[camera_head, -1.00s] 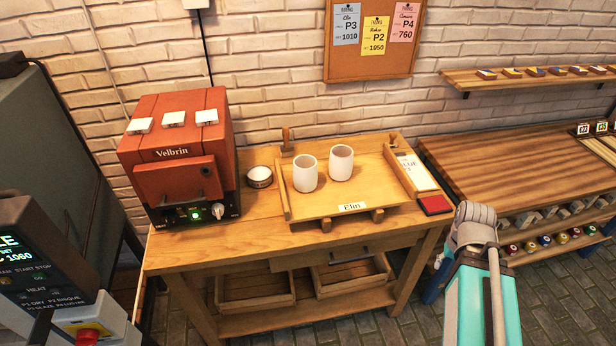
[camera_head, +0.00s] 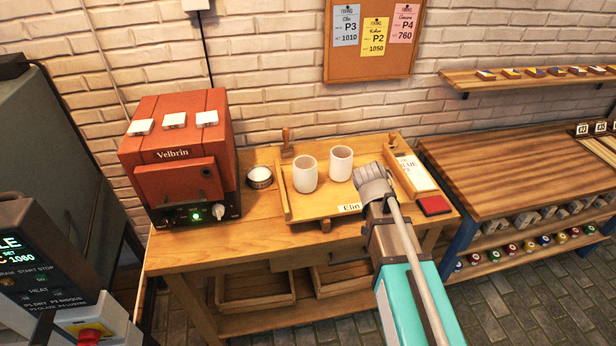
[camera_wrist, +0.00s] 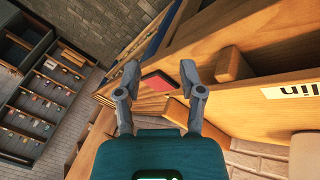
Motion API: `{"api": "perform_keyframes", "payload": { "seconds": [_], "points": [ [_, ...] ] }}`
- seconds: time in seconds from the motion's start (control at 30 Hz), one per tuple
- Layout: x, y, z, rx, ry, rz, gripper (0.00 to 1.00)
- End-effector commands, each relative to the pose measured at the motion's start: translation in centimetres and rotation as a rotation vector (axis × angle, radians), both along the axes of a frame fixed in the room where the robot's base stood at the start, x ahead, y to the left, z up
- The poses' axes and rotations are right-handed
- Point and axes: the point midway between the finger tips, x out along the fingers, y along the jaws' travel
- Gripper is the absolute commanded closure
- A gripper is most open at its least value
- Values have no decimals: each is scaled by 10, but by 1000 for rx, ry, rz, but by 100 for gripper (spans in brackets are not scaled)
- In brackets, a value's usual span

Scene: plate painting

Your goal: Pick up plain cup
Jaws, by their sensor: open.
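Two plain white cups stand upright on a wooden tray (camera_head: 301,208) labelled "Elin": the left cup (camera_head: 305,174) and the right cup (camera_head: 341,163). My gripper (camera_head: 372,178) is over the right front part of the tray in the head view, to the right of both cups and apart from them. In the wrist view my gripper (camera_wrist: 159,85) has its two fingers spread with nothing held between them. A pale rounded surface (camera_wrist: 304,155), probably a cup, shows at the lower right edge of the wrist view.
A red kiln-like box (camera_head: 178,150) marked "Velbrin" stands left of the tray. A small round container (camera_head: 259,177) sits between them. A red pad (camera_head: 434,205) and a white card box (camera_head: 415,174) lie at the tray's right. A wooden bench (camera_head: 510,165) is farther right.

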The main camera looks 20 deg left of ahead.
Motion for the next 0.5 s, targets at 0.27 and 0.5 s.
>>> {"api": "perform_keyframes", "payload": {
  "seconds": [0.27,0.5],
  "points": [
    [17,82,22,-102,-196,-51,49],
    [19,157,44,-147,-399,-85,49]
  ]
}}
